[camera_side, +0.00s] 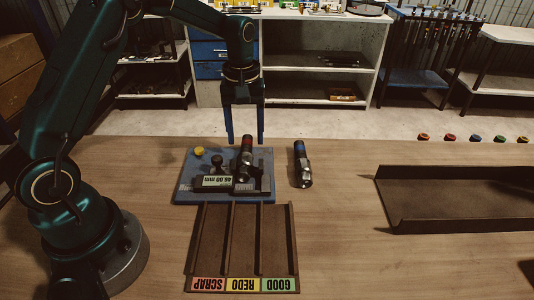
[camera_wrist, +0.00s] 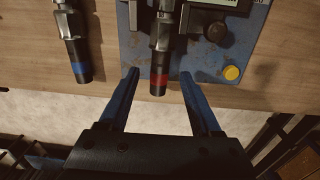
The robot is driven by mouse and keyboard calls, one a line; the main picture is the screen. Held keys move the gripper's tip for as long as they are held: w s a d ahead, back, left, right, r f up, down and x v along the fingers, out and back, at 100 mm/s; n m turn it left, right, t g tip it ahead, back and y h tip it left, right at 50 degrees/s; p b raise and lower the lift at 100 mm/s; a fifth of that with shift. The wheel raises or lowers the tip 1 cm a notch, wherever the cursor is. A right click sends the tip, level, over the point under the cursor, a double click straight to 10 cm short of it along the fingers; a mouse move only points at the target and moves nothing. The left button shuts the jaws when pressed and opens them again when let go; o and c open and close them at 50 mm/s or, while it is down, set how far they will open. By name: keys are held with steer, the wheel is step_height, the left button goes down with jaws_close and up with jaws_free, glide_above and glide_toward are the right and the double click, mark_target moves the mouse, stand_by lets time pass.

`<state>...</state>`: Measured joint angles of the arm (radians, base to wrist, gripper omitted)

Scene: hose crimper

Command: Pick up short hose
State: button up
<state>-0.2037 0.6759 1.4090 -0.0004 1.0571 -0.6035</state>
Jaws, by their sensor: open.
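A dark hose with a red band and metal end fittings (camera_side: 246,160) lies on the blue gauge plate (camera_side: 186,186). It also shows in the wrist view (camera_wrist: 160,66), with its banded end between the fingertips in the picture. A second hose with a blue band (camera_side: 302,168) lies on the table just right of the plate; in the wrist view it is at the upper left (camera_wrist: 76,50). I cannot tell which hose is the short one. My gripper (camera_side: 246,139) is open and empty. It points down above and behind the red-banded hose, apparently not touching it.
The plate carries a digital readout (camera_side: 214,183), a black knob (camera_side: 218,160) and a yellow button (camera_side: 200,151). A sorting tray marked SCRAP, REDO, GOOD (camera_side: 292,240) stands in front, empty. An empty dark tray (camera_side: 455,228) is at right. Several coloured caps (camera_side: 450,138) line the back edge.

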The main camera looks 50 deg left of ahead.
steer(key=shift+f, duration=1.5)
jaws_close()
steer(key=shift+r, duration=0.1)
